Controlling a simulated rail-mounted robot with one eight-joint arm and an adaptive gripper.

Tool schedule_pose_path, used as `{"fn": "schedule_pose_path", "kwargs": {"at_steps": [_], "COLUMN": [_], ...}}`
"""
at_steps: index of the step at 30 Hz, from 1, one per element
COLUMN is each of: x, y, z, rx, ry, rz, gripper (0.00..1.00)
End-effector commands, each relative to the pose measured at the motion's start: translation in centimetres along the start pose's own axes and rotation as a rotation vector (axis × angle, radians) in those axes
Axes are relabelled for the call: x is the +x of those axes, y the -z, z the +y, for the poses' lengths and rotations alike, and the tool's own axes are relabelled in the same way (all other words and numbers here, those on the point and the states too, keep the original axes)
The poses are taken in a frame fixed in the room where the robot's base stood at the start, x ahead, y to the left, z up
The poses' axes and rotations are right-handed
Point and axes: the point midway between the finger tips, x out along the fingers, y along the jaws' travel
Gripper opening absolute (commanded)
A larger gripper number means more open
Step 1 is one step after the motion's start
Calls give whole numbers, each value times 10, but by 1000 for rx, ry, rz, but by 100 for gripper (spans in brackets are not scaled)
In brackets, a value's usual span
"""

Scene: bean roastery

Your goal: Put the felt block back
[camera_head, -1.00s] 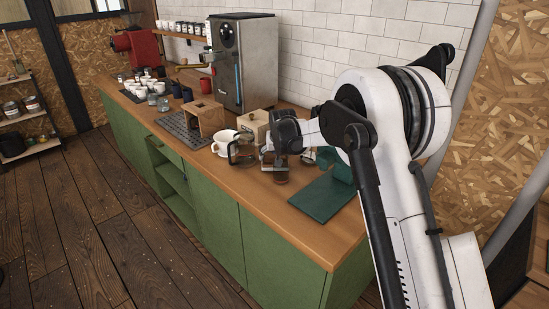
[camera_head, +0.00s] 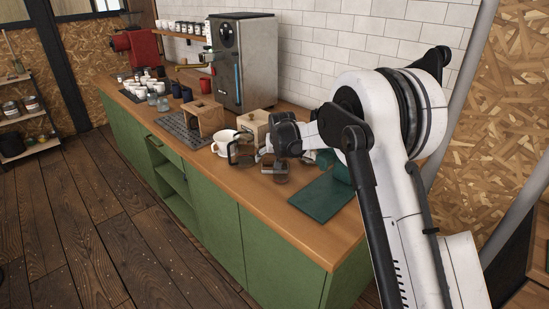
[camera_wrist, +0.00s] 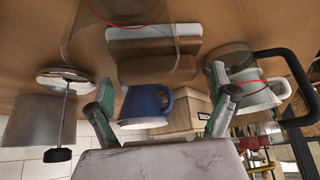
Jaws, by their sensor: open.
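A block with a brown body and pale layers (camera_wrist: 155,72), which looks like the felt block, lies near the top middle of the wrist view. It is partly seen through clear glass. My gripper (camera_wrist: 165,95) is open, with its two green-edged fingers apart and nothing visibly held between them. The block appears beyond the fingertips, roughly in line with the gap. In the head view my gripper (camera_head: 264,153) is low over the counter (camera_head: 232,191), beside a glass server (camera_head: 235,152). I cannot make out the block clearly there.
A blue mug (camera_wrist: 145,108) and a labelled wooden box (camera_wrist: 188,112) show beyond the gap. A metal cylinder (camera_wrist: 32,122) stands at left in the wrist view. A green mat (camera_head: 322,198) lies at right; the white cup (camera_head: 223,143) stands left of the server.

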Motion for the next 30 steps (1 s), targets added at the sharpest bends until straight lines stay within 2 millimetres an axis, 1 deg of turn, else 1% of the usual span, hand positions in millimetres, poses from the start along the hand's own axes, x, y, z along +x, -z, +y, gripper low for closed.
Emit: {"fn": "schedule_pose_path", "kwargs": {"at_steps": [5, 12, 18, 24, 26, 27, 30], "x": [-23, -65, -96, -114, -117, -118, -119], "y": [0, 0, 0, 0, 0, 0, 0], "z": [0, 0, 0, 0, 0, 0, 0], "rx": [0, 0, 0, 0, 0, 0, 0], "ry": [0, 0, 0, 0, 0, 0, 0], "rz": [0, 0, 0, 0, 0, 0, 0], "gripper": [91, 91, 91, 91, 99, 100, 100]}}
